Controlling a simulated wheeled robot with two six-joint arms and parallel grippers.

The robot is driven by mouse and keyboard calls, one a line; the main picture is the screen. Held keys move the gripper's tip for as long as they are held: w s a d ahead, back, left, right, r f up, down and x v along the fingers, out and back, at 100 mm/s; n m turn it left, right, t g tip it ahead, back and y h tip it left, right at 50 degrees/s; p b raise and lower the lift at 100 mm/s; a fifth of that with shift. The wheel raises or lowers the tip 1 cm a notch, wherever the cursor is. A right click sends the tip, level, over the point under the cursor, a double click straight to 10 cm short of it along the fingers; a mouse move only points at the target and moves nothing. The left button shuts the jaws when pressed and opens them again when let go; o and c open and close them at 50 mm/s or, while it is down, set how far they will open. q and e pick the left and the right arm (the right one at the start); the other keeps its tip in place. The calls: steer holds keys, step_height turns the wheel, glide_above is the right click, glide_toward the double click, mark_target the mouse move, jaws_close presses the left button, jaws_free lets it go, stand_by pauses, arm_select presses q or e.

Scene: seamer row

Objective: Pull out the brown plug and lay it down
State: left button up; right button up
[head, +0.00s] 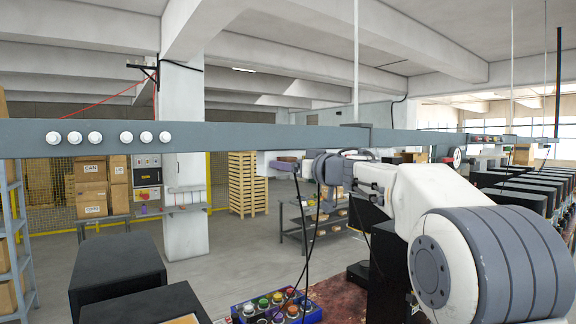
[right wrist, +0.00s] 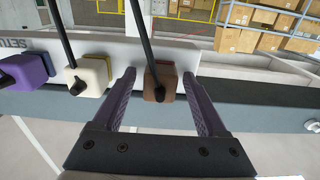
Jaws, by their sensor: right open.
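In the right wrist view the brown plug (right wrist: 161,84) sits against the grey rail (right wrist: 262,118), with a black cable running from it to the top of the picture. My right gripper (right wrist: 159,77) is open, with one purple-grey finger on each side of the brown plug. Small gaps show between the fingers and the plug, so it is not gripped. In the head view my right gripper (head: 325,168) is at the rail, coming from the right, and I cannot clearly make out the brown plug there. My left gripper is not in view.
A cream plug (right wrist: 91,76) is just left of the left finger, with a purple plug (right wrist: 26,70) further left; both have black cables. The rail right of the gripper is bare for a stretch. Black boxes (head: 122,270) and a tray of coloured knobs (head: 275,306) stand below.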

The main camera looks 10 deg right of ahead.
jaws_close()
steer(key=shift+s+d, duration=0.1)
steer(key=shift+b+v, duration=0.3)
steer(key=shift+v, duration=2.55)
